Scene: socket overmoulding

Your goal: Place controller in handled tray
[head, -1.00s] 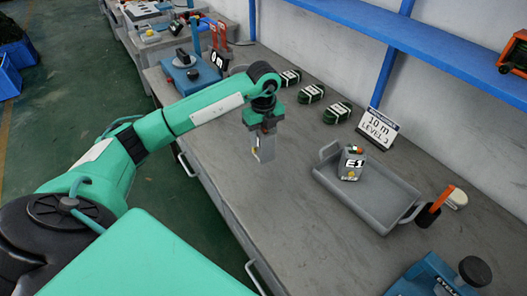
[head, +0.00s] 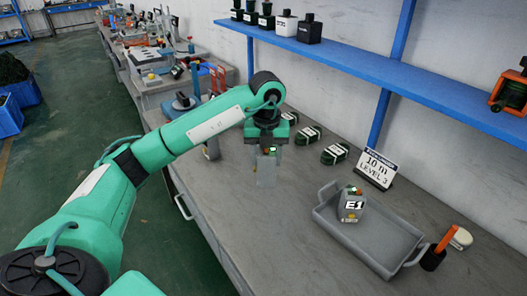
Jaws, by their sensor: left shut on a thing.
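My left gripper (head: 267,147) hangs over the workbench and is shut on a grey box-shaped controller (head: 266,171). The controller hangs upright below the fingers, with small coloured parts at its top; the fingers hide part of it. The handled tray (head: 391,262) is grey and shallow, and lies on the bench to the right of the gripper, apart from it. Another grey controller marked E1 (head: 352,206) stands upright in the tray, towards its left half. My right gripper is not in view.
Several dark green coils (head: 308,134) lie behind the gripper. A "10 m LEVEL 3" sign (head: 378,170) stands behind the tray. An orange-handled tool in a black holder (head: 434,256) is at the tray's right. A blue shelf (head: 350,62) runs above. Bench between gripper and tray is clear.

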